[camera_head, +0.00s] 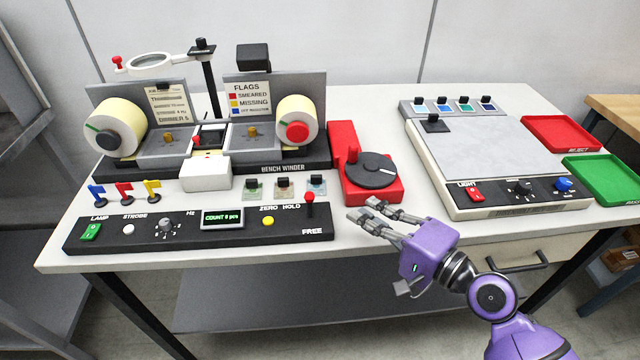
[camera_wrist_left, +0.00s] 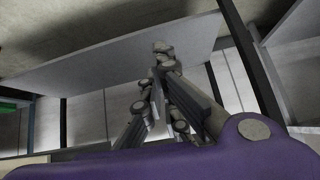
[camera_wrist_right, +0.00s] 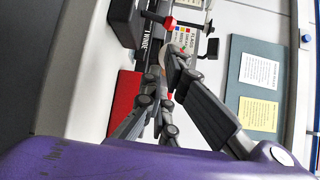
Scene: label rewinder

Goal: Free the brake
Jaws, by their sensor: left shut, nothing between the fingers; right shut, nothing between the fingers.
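The brake lever (camera_head: 310,198) has a red knob on a dark stem. It stands upright at the right end of the black control panel (camera_head: 180,229), near the printed HOLD and FREE labels; its knob sits toward the HOLD side. My right gripper (camera_head: 361,211) is shut and empty, to the right of the lever and apart from it, near the table's front edge. In the right wrist view its fingertips (camera_wrist_right: 172,52) are together. My left gripper (camera_wrist_left: 162,50) is shut and empty in the left wrist view, facing a grey shelf; it is not in the head view.
A red unit with a dark disc (camera_head: 372,170) stands just behind my right gripper. The bench winder (camera_head: 225,170) is behind the panel, with a white block (camera_head: 205,174) in front. A light box (camera_head: 490,150) and red and green trays (camera_head: 600,178) are at right.

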